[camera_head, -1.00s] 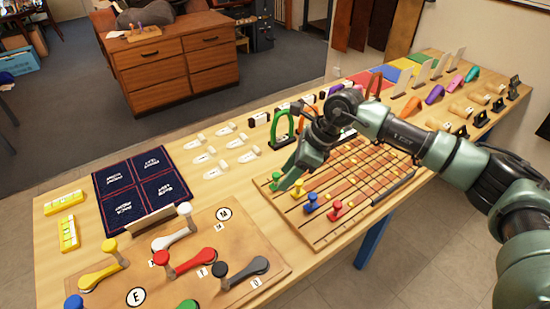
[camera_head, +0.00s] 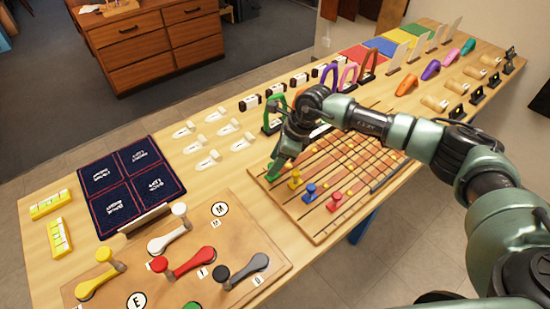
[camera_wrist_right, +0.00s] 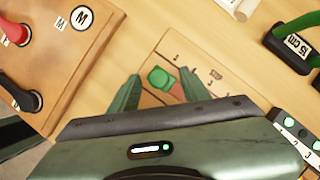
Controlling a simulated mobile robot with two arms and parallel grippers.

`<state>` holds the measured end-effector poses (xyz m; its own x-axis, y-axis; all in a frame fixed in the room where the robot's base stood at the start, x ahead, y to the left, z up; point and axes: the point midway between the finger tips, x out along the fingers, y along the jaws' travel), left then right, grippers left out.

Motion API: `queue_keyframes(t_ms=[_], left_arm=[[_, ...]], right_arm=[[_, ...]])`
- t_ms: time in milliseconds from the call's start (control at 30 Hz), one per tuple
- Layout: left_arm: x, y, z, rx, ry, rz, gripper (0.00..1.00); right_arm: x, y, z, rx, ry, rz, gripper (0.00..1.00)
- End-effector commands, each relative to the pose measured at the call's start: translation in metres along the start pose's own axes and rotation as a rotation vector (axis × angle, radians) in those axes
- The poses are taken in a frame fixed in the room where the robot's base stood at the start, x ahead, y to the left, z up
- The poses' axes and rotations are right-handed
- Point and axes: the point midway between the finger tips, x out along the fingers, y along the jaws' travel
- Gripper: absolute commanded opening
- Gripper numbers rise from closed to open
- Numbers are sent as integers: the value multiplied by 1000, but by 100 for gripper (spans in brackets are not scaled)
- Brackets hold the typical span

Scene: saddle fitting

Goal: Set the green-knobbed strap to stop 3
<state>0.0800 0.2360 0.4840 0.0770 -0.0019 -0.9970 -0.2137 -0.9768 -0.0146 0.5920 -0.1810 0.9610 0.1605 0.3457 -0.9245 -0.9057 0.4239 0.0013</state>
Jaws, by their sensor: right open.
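The green knob (camera_wrist_right: 158,77) shows in the right wrist view between the two fingers of my right gripper (camera_wrist_right: 160,90). The fingers are apart, with a gap on each side of the knob. In the head view my right gripper (camera_head: 279,166) is over the left end of the slotted wooden board (camera_head: 316,231), and the green knob is mostly hidden by its fingers. A yellow knob (camera_head: 295,180), a blue knob (camera_head: 310,191) and a red knob (camera_head: 335,200) stand on neighbouring tracks. My left gripper is out of view.
A crank board (camera_head: 215,287) with coloured handles lies at the front left. White labelled pieces (camera_head: 207,160) lie to the left.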

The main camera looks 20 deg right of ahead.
Motion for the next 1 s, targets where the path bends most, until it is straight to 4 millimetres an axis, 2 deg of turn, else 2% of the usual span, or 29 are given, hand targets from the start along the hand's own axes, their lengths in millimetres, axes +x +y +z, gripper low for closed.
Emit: queue_keyframes(t_ms=[100,233,267,400,433,1000], left_arm=[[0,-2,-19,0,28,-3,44],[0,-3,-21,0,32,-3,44],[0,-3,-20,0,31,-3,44],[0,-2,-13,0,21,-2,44],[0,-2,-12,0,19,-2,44],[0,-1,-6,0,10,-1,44]], right_arm=[[2,0,0,0,0,0,47],[2,0,0,0,0,0,47],[2,0,0,0,0,0,41],[2,0,0,0,0,0,2],[2,0,0,0,0,0,0],[1,0,0,0,-2,-1,0]])
